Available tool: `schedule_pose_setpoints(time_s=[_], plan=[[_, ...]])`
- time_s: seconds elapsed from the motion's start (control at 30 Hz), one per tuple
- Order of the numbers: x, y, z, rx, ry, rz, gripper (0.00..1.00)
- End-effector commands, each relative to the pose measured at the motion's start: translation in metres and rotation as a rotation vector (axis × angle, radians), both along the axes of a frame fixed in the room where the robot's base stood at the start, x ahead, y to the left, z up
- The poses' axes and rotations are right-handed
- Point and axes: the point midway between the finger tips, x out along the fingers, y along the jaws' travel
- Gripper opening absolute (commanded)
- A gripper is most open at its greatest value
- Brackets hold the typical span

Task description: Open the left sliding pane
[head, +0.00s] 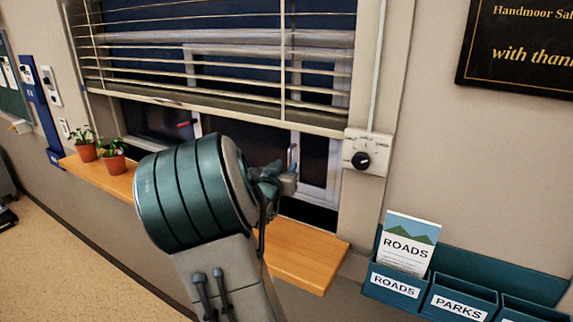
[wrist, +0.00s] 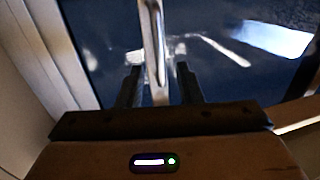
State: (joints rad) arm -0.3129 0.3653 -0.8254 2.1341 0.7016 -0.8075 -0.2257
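The window's sliding panes (head: 160,120) show dark glass in pale frames below and behind the blind. A pale upright handle bar (head: 292,156) stands at the right part of the window in the head view. In the wrist view the handle bar (wrist: 153,45) runs down between my two dark fingers. My gripper (wrist: 159,78) is open around it, with a gap on each side. In the head view my gripper (head: 280,176) is partly hidden by my teal wrist, which also covers the middle of the window. I cannot tell which pane carries the bar.
A slatted blind (head: 230,60) hangs over the upper window. A wooden sill (head: 295,255) runs below, with two potted plants (head: 112,158) at its left. A dial box (head: 367,152) is on the wall to the right. A teal leaflet rack (head: 440,285) is at lower right.

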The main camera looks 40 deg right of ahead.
Motion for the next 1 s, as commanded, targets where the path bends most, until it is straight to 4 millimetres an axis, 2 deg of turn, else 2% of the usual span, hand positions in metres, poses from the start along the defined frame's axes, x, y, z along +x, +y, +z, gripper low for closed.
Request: schedule_pose_setpoints(time_s=[0.2,0.53,0.57,0.67,0.87,1.0], plan=[[0.011,-0.017,0.000,0.000,0.000,0.000,0.32],[0.013,-0.019,0.000,0.001,-0.001,0.001,0.32],[0.013,-0.019,0.000,0.001,-0.001,0.001,0.30],[0.013,-0.019,0.000,0.001,-0.001,0.001,0.02],[0.013,-0.019,0.000,0.001,-0.001,0.001,0.00],[0.021,-0.016,0.001,0.000,0.000,0.002,0.00]])
